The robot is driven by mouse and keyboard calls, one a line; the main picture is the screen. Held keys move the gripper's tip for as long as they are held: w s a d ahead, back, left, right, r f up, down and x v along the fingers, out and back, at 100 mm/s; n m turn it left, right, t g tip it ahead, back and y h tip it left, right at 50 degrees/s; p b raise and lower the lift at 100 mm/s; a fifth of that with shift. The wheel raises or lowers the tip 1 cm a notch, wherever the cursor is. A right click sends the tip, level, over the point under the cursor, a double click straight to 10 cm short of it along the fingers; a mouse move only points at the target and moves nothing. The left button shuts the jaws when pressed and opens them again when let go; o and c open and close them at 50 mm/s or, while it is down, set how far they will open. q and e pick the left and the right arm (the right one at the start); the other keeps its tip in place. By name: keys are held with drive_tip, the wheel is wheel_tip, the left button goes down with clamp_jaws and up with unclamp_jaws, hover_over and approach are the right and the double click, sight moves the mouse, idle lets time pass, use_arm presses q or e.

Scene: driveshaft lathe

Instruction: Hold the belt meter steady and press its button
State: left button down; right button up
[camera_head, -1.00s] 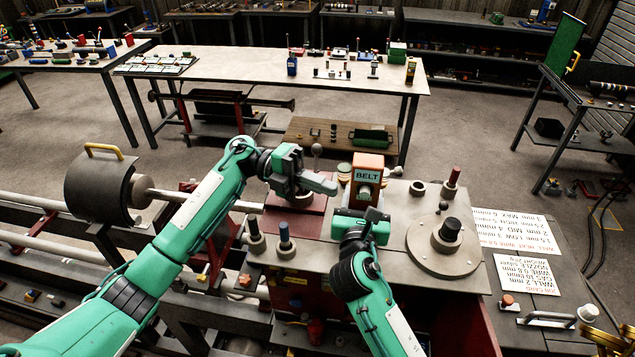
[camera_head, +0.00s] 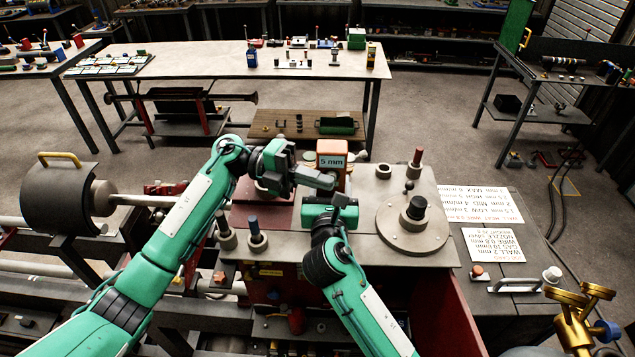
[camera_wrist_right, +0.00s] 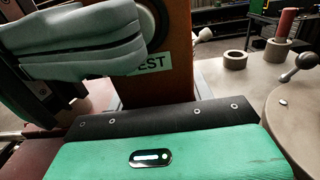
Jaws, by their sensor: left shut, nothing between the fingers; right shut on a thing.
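The belt meter (camera_head: 331,148) is an orange box standing upright on the machine top, its display reading "5 mm". In the right wrist view its orange body (camera_wrist_right: 155,85) carries a partly hidden label ending in "EST" and a round button (camera_wrist_right: 150,22) above it. My left gripper (camera_head: 326,181) is shut and empty, its tips in front of the meter's face. In the right wrist view the left fingers (camera_wrist_right: 138,35) overlap the button; whether they touch it I cannot tell. My right gripper (camera_head: 340,201) is shut on the meter's lower part, its grip mostly hidden.
A round plate (camera_head: 415,226) with a dark knob lies right of the grippers. Printed sheets (camera_head: 482,207) lie further right. A dark roller (camera_head: 68,200) with a yellow handle is at the left.

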use_arm(q)
drive_tip(key=shift+w+a+f, duration=0.1)
drive_tip(key=shift+w, duration=0.55)
use_arm(e)
drive_tip(key=shift+f, duration=0.3)
drive_tip(key=shift+a, duration=0.1)
drive_tip(key=shift+r, duration=0.15)
use_arm(q)
drive_tip(key=v, duration=1)
drive_tip(key=shift+s, duration=0.15)
use_arm(e)
drive_tip(key=shift+w+r, duration=0.1)
drive_tip(key=o, duration=1.6)
drive_tip(key=shift+o, duration=0.2)
